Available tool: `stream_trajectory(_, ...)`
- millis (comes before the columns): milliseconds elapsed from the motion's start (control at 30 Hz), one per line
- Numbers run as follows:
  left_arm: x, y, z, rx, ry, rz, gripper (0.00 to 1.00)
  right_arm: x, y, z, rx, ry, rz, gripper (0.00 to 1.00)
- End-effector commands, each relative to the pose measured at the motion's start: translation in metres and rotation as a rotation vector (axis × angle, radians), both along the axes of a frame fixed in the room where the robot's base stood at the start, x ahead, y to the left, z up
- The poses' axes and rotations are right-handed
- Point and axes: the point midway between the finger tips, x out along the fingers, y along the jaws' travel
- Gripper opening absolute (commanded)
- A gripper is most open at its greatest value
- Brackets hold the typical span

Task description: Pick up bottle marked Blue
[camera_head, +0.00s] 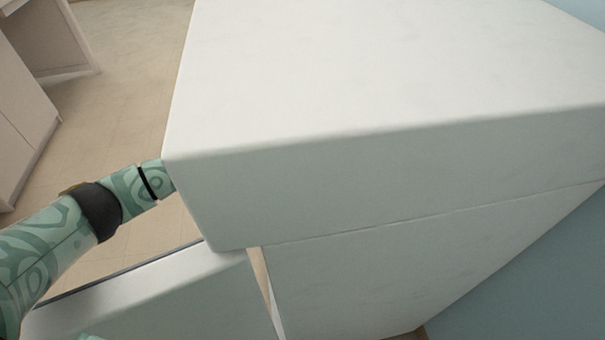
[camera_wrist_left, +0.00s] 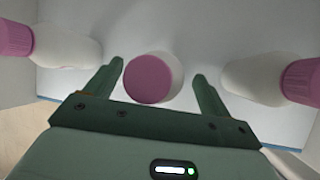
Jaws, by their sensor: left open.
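In the left wrist view, my left gripper (camera_wrist_left: 160,74) is open. A white bottle with a pink cap (camera_wrist_left: 148,78) stands between its two fingers, its cap facing the camera. A gap shows between the bottle and each finger. Two more white bottles with pink caps flank it, one at the left (camera_wrist_left: 68,46) and one at the right (camera_wrist_left: 250,80). No label is readable on any bottle, so I cannot tell which is marked Blue. In the head view the left gripper and the bottles are hidden behind a white cabinet.
The large white cabinet (camera_head: 350,185) fills most of the head view, and my left arm passes behind its left edge. A lower white surface (camera_head: 150,300) lies below it. Tan floor (camera_head: 135,60) and pale furniture (camera_head: 20,110) show at the left.

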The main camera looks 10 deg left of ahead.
Motion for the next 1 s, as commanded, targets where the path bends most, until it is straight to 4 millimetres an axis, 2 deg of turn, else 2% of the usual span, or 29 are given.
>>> stream_trajectory(33, 0.0002, -0.0010, -0.0062, 0.000, 0.004, 0.001, 0.82, 0.0000, -0.0016, -0.0030, -0.003, 0.001, 0.000, 0.36)
stream_trajectory(233, 0.0007, -0.0009, -0.0052, 0.001, 0.002, -0.001, 0.82, 0.0014, -0.0040, -0.0020, -0.005, -0.002, 0.000, 0.36)
stream_trajectory(267, 0.0006, -0.0009, -0.0051, 0.001, 0.001, 0.000, 0.79, 0.0014, -0.0040, -0.0019, -0.005, -0.002, 0.000, 0.36)
stream_trajectory(433, 0.0006, -0.0008, -0.0051, 0.001, 0.001, 0.000, 0.32, 0.0014, -0.0038, -0.0019, -0.005, -0.002, -0.001, 0.36)
stream_trajectory(467, 0.0005, -0.0008, -0.0052, 0.001, 0.001, 0.000, 0.24, 0.0015, -0.0038, -0.0019, -0.005, -0.002, -0.001, 0.36)
stream_trajectory(500, 0.0004, -0.0007, -0.0054, 0.001, 0.002, 0.000, 0.22, 0.0015, -0.0037, -0.0019, -0.005, -0.002, 0.000, 0.36)
stream_trajectory(833, 0.0000, 0.0000, -0.0060, 0.003, 0.004, 0.000, 0.21, 0.0015, -0.0020, -0.0017, -0.003, -0.002, 0.000, 0.36)
stream_trajectory(967, 0.0004, 0.0005, 0.0016, 0.004, 0.001, 0.001, 0.21, 0.0027, 0.0000, 0.0023, 0.000, -0.005, -0.001, 0.36)
stream_trajectory(1000, -0.0024, 0.0034, 0.0009, 0.005, 0.004, 0.001, 0.16, 0.0030, 0.0005, 0.0032, 0.001, -0.005, -0.001, 0.36)
